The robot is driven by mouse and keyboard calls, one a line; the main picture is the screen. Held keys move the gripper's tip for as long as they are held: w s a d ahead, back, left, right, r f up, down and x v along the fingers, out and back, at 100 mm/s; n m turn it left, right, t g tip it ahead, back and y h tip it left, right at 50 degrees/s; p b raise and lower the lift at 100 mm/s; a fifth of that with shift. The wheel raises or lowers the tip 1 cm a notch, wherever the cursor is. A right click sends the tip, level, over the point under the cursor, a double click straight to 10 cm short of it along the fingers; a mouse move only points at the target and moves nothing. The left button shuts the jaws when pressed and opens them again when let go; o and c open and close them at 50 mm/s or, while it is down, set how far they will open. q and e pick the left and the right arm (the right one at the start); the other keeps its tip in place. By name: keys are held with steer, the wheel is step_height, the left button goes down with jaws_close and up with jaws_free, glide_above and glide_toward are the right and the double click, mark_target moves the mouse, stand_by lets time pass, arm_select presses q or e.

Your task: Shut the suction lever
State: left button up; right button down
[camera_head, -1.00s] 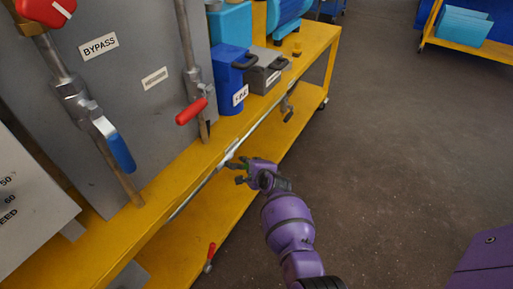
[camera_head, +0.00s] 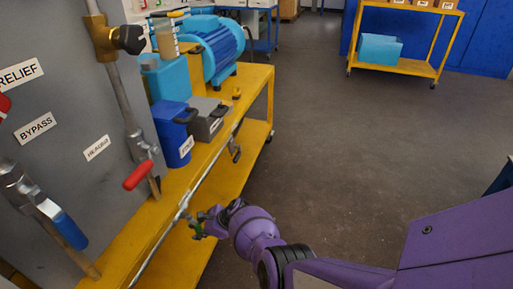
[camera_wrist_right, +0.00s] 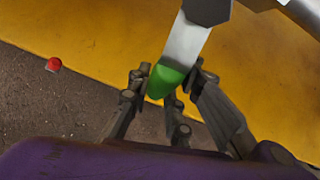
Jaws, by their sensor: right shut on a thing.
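A lever with a flat silver handle and a green grip (camera_wrist_right: 168,80) shows in the right wrist view. I see no label naming it as the suction lever. In the head view it is mostly hidden by my right gripper (camera_head: 200,223), beside the pipe along the yellow bench's front edge. In the wrist view my right gripper (camera_wrist_right: 173,78) is shut on the green grip, with fingers on both sides of it. The silver handle runs up to a dark grey valve body (camera_wrist_right: 207,10). My left gripper is not in view.
A blue-handled lever (camera_head: 68,230) and a red-handled lever (camera_head: 138,175) stand on the grey panel at left. A blue box (camera_head: 172,135) and a grey case (camera_head: 205,122) sit on the yellow bench (camera_head: 257,85). The floor right of the bench is clear.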

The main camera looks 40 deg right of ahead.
steer(key=shift+s+a+g+y, duration=0.2)
steer(key=shift+a+g+y, duration=0.1)
steer(key=shift+a, duration=0.1)
stand_by(0.3)
steer(key=c, duration=1.6)
jaws_free()
steer(key=shift+r, duration=0.1)
steer(key=shift+d+r, duration=0.15)
steer(key=v, duration=1.1)
steer(key=shift+s+d, duration=0.2)
steer(key=shift+s, duration=0.2)
